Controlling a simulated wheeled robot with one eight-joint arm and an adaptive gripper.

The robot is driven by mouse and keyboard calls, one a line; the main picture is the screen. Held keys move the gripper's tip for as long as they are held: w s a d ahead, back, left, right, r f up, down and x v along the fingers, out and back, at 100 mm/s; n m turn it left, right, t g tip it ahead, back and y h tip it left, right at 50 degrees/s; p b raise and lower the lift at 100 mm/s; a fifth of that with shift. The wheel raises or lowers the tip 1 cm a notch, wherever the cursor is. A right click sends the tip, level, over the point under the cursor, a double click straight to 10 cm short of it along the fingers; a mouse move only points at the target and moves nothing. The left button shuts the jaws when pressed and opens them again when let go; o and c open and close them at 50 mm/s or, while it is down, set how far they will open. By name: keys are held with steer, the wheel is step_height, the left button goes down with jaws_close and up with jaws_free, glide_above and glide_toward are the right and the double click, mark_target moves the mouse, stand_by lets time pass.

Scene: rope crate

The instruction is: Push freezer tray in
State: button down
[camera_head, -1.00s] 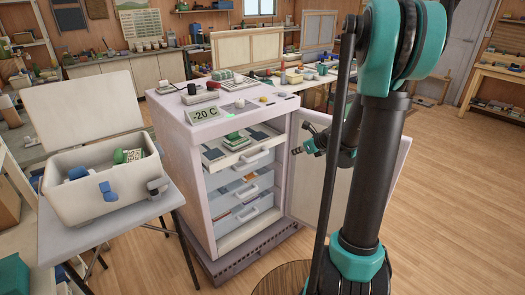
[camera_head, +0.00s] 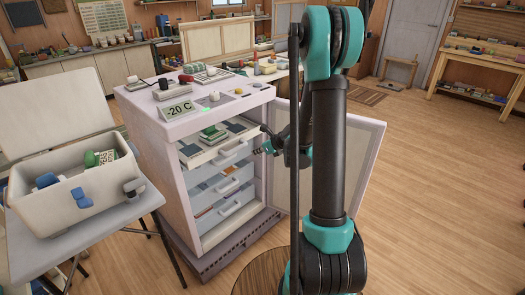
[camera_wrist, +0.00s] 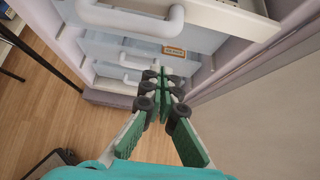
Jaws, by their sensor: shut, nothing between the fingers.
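The freezer (camera_head: 180,180) stands open, a pale cabinet with a "-20 C" display on top. Its top tray (camera_head: 222,147) sticks out of the front and holds a green item and dark flat pieces. Closed-looking lower drawers sit below it. In the wrist view the top tray's front and white handle (camera_wrist: 130,18) are close at the upper edge. My gripper (camera_wrist: 160,78) is shut and empty, below and in front of that tray, apart from it as far as I can tell. In the head view my gripper (camera_head: 262,146) is small beside the tray's right end, partly hidden by my arm.
The open freezer door (camera_head: 340,165) stands to the right, behind my arm. A white cool box (camera_head: 85,195) with a raised lid sits on a folding table at left. The wooden floor at right is clear.

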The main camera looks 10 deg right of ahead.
steer(key=shift+w+a+r, duration=0.25)
steer(key=shift+w+a, duration=0.3)
steer(key=shift+w, duration=0.15)
steer(key=shift+w+a+r, duration=0.2)
steer(key=shift+w+a, duration=0.3)
steer(key=shift+w, duration=0.15)
